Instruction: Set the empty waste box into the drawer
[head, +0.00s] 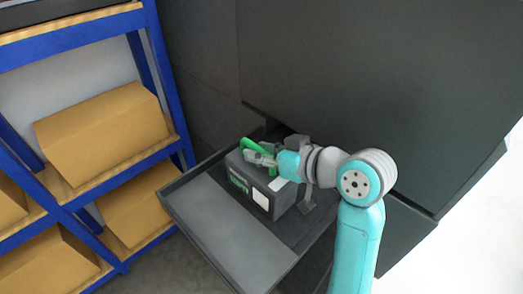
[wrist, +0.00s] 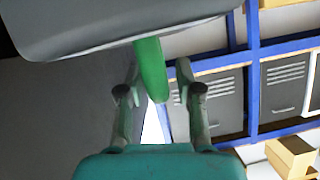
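The waste box (head: 262,190) is dark grey with a green handle (head: 257,158) and pale labels. In the head view it stands upright inside the pulled-out drawer (head: 228,238), toward the cabinet end. Its inside cannot be seen. My gripper (head: 262,158) is at the green handle on top of the box. In the wrist view my gripper's fingers (wrist: 157,82) are spread on either side of the green handle (wrist: 151,70), with a gap showing, so it looks open. The grey box body (wrist: 110,25) fills the top of that view.
The dark cabinet (head: 370,70) rises behind the drawer. A blue shelf rack (head: 168,85) with cardboard boxes (head: 103,128) stands to the left, close to the drawer's corner. The front part of the drawer is bare. Grey lockers (wrist: 215,100) show in the wrist view.

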